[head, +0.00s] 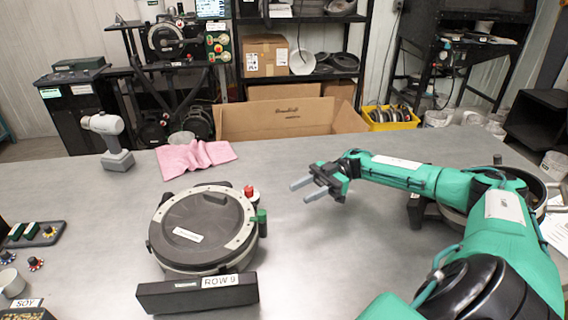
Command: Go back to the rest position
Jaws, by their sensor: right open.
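My right gripper (308,190) is open and empty above the table, its two fingers pointing left. It is to the right of the round dark seed meter (190,233) and apart from it. The seed meter has a lid, a pale metal edge, a red knob and a green part (261,216) at its right side. It sits by a black block with a "ROW 9" label (220,281). My right arm (440,183) reaches in from the lower right. My left gripper is not in view.
A pink cloth (196,157) and a grey cordless drill (113,142) are at the back left of the grey table (330,265). Another round unit (512,186) is partly hidden behind my right arm. Small knobs and a cup (11,283) are at the left edge. The table's middle is clear.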

